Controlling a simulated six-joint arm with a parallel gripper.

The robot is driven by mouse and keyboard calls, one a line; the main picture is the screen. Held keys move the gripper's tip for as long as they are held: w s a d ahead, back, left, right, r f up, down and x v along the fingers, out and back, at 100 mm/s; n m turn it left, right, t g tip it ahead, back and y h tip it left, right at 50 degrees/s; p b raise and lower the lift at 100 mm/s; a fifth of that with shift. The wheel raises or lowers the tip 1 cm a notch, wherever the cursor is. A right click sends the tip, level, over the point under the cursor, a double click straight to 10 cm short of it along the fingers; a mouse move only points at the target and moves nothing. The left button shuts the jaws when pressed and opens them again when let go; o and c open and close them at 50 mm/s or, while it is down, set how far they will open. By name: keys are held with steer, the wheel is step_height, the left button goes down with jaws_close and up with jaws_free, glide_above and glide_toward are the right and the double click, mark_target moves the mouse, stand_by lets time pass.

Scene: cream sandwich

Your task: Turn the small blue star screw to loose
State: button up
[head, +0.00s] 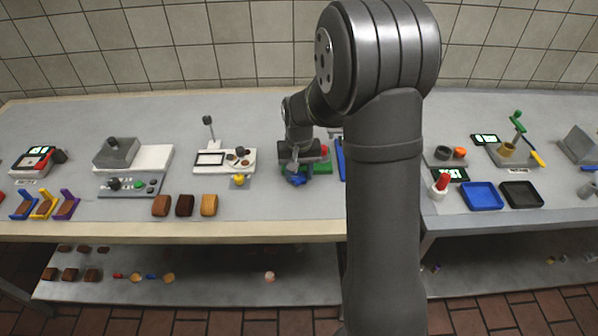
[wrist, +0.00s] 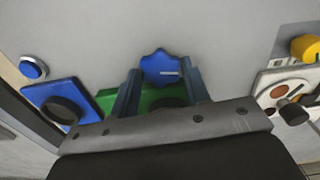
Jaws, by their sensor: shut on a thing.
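Any labels near the screw are hidden.
A blue plate with a dark round knob (wrist: 62,108) stands left of my gripper in the wrist view. A white panel with knobs (wrist: 290,95) and a yellow knob (wrist: 306,47) are to the right. Brown blocks (head: 185,205) lie left in the head view.

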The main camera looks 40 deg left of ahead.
steer(key=shift+n, duration=2.1)
steer(key=o, duration=1)
steer(key=shift+c, duration=0.2)
steer(key=shift+w, duration=0.1)
